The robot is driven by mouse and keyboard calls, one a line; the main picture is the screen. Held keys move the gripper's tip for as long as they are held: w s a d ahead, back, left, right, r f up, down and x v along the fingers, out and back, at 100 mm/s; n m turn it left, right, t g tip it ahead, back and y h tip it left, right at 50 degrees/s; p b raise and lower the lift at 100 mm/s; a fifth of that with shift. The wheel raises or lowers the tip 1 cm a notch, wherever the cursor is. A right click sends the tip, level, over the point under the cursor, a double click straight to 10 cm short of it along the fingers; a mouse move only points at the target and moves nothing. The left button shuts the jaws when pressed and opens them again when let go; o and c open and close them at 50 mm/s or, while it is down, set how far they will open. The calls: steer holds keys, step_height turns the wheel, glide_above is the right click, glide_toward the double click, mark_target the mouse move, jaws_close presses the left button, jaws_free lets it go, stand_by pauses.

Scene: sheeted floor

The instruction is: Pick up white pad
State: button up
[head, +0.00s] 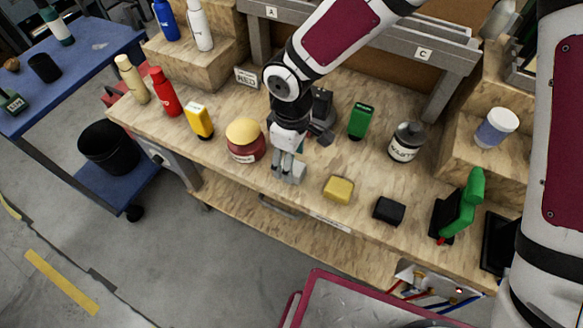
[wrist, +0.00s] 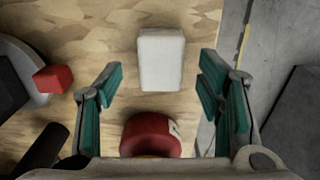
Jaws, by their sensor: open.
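The white pad (wrist: 161,60) is a pale rounded block lying on the wooden bench top, upright in the wrist view and just beyond the gap between my fingers. My gripper (wrist: 160,95) is open, with a teal-padded finger on each side and nothing held between them. In the head view my gripper (head: 286,162) points down near the bench's front edge. The pad (head: 298,173) shows there only partly, right beside the fingertips; whether they touch it cannot be told.
A red jar with a yellow lid (head: 245,141) stands close left of my gripper. A yellow block (head: 339,189) and a black block (head: 389,210) lie to the right. A red block (wrist: 53,79) shows left in the wrist view. The bench edge is close.

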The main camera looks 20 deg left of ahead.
step_height(320, 180, down, 3)
steer(key=shift+s+f, duration=0.1)
steer(key=shift+d, duration=0.1)
steer(key=c, duration=1.2)
steer(key=shift+c, duration=0.2)
steer(key=shift+r, duration=0.55)
steer(key=r, duration=0.1)
steer(key=s+r, duration=0.1)
steer(key=shift+d+r, duration=0.2)
steer(key=shift+r, duration=0.1)
steer(key=s+d, duration=0.3)
steer(key=s, duration=0.3)
steer(key=s+d+r+b, duration=0.1)
steer(key=s+d, duration=0.2)
steer(key=s, duration=0.4)
steer(key=shift+s+r+b, duration=0.15)
steer(key=shift+s+b, duration=0.15)
